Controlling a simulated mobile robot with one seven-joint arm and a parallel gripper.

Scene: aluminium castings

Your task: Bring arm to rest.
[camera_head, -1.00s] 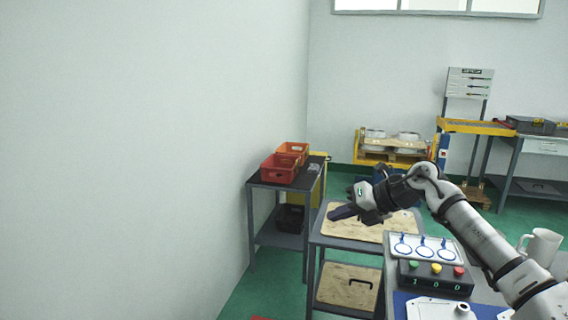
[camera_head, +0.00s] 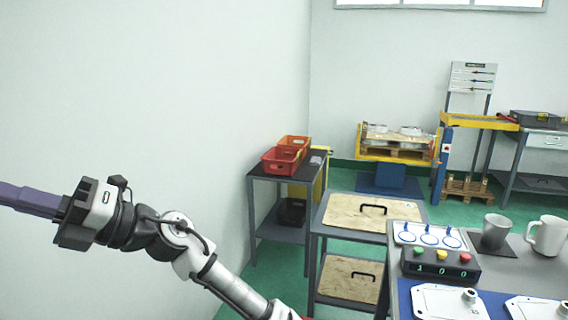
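My gripper (camera_head: 30,200) is at the far left in the head view, in front of the bare wall. Its dark purple-grey fingers point left and run out to the picture's left edge. They look close together, but the tips are at or past the edge, so I cannot tell whether it is open or shut. No held thing shows. My arm (camera_head: 190,250) reaches up and left from the bottom middle, clear of the tables.
A two-shelf wooden-topped cart (camera_head: 345,212) stands right of my arm. A grey table (camera_head: 500,265) at the right bears a button box (camera_head: 440,265), white castings (camera_head: 450,302), a grey cup (camera_head: 495,231) and a white mug (camera_head: 547,236). Red bins (camera_head: 282,160) sit on a rear shelf.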

